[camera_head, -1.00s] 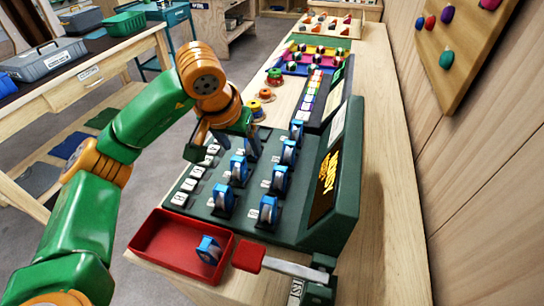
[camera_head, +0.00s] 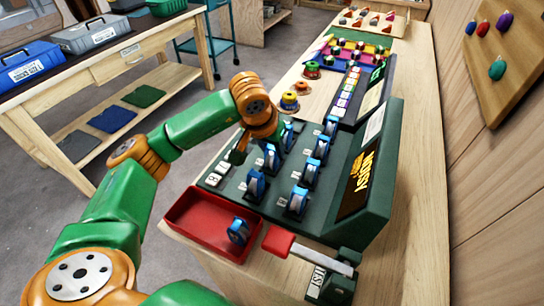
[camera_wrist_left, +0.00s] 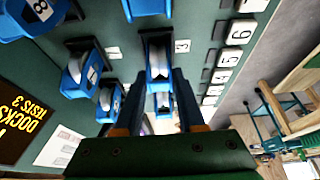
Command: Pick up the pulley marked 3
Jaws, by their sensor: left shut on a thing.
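A blue pulley with a pale wheel (camera_wrist_left: 157,58) stands upright on the dark green board (camera_wrist_left: 215,12), beside a small white label reading 3 (camera_wrist_left: 182,46). In the left wrist view my left gripper (camera_wrist_left: 162,82) is shut on this pulley, one finger on each side. In the head view my left gripper (camera_head: 252,148) is low over the board's left part, at the middle pulley of the left row (camera_head: 271,160). The arm partly hides the board's far left. No clear lift off the board shows. My right gripper is out of view.
Several other blue pulleys stand close by, including a near one (camera_head: 255,187) and a right-row one (camera_head: 298,202). A red tray (camera_head: 190,228) holds a blue pulley (camera_head: 238,231). A red-handled lever (camera_head: 279,241) stands in front. White numbered keys (camera_wrist_left: 228,58) line the board's edge.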

